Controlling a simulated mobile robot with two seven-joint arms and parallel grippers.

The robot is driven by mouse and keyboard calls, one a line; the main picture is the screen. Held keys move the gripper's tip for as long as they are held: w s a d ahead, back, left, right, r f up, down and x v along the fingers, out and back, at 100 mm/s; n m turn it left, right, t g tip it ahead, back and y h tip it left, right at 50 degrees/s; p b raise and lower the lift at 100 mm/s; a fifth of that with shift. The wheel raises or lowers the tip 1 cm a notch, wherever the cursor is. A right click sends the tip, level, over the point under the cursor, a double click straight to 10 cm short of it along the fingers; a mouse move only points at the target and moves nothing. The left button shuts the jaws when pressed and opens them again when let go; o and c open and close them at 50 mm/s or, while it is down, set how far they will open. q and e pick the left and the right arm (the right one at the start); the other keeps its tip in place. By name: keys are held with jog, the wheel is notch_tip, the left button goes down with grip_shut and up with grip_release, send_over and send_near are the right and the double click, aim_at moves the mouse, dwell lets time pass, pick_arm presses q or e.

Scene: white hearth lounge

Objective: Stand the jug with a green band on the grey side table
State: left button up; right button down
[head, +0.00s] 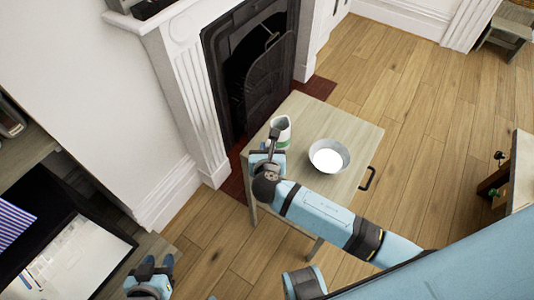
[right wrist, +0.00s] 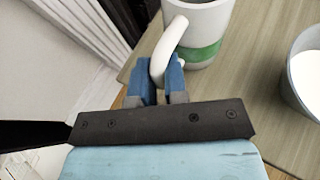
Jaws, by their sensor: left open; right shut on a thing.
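The white jug with a green band (head: 281,130) is upright at the far left part of the grey side table (head: 345,130). I cannot tell whether the jug's base touches the tabletop. My left gripper (head: 152,272) is open and empty, low at the left, away from the table.
A bowl with a white inside (head: 328,157) stands on the tabletop, right of the jug; it also shows in the right wrist view (right wrist: 304,80). A fireplace (head: 255,65) is behind the table. A dark-framed unit (head: 100,235) is at left. Wooden floor (head: 400,110) lies open at right.

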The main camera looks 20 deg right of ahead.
jog(key=shift+f, duration=1.05)
jog(key=shift+f, duration=0.15)
jog(key=c, duration=1.1)
grip_release()
jog(key=shift+c, duration=0.2)
jog(key=shift+s+r, duration=0.15)
jog(key=shift+r, duration=0.05)
jog(key=p+v, duration=0.1)
jog(key=v, duration=1)
jog(key=shift+s+r, duration=0.15)
jog(key=shift+s, duration=0.15)
jog(key=shift+a, duration=0.15)
